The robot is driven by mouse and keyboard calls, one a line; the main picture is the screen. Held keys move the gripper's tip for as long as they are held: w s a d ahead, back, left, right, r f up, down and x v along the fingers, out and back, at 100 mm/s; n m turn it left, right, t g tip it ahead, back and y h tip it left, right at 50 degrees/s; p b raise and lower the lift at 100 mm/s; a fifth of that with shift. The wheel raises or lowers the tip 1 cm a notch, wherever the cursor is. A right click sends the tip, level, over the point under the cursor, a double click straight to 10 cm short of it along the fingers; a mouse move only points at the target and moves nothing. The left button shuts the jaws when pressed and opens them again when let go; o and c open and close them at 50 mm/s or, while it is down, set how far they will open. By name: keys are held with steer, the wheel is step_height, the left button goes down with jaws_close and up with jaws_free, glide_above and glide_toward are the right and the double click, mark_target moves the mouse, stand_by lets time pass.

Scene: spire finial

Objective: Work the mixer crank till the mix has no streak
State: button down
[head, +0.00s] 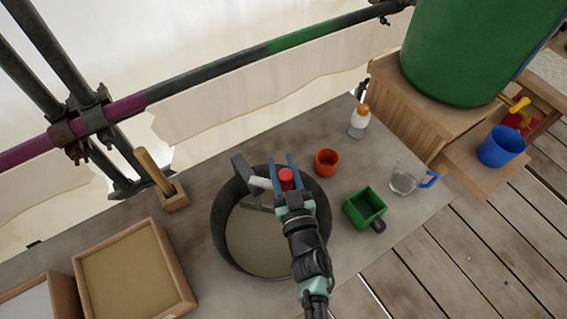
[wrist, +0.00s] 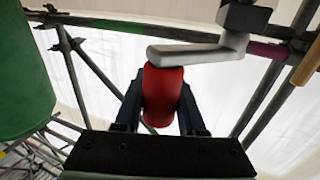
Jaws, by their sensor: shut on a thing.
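The mixer crank's red knob (head: 287,175) is between the two fingers of my gripper (head: 286,172), which is shut on it. In the wrist view the red knob (wrist: 163,96) fills the gap of my gripper (wrist: 162,110), and the grey crank arm (wrist: 185,50) runs above it. The mixer tub (head: 217,222) is dark and round. The mix (head: 256,243) inside is sandy beige, and the visible part looks even with no clear streak. My arm and gripper hide the tub's right side and part of the mix.
An orange cup (head: 327,162), a green square scoop (head: 365,208), a clear measuring jug (head: 404,178) and a dropper bottle (head: 359,121) stand right of the tub. A tray of sand (head: 135,275) and a wooden-handled tool in a block (head: 172,203) stand left. Scaffold poles (head: 225,77) run behind.

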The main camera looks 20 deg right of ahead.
steer(key=c, duration=0.5)
jaws_free()
steer(key=s+a+b, duration=0.2)
steer(key=s, duration=1)
steer(key=shift+s, duration=0.4)
steer(key=shift+a, duration=0.1)
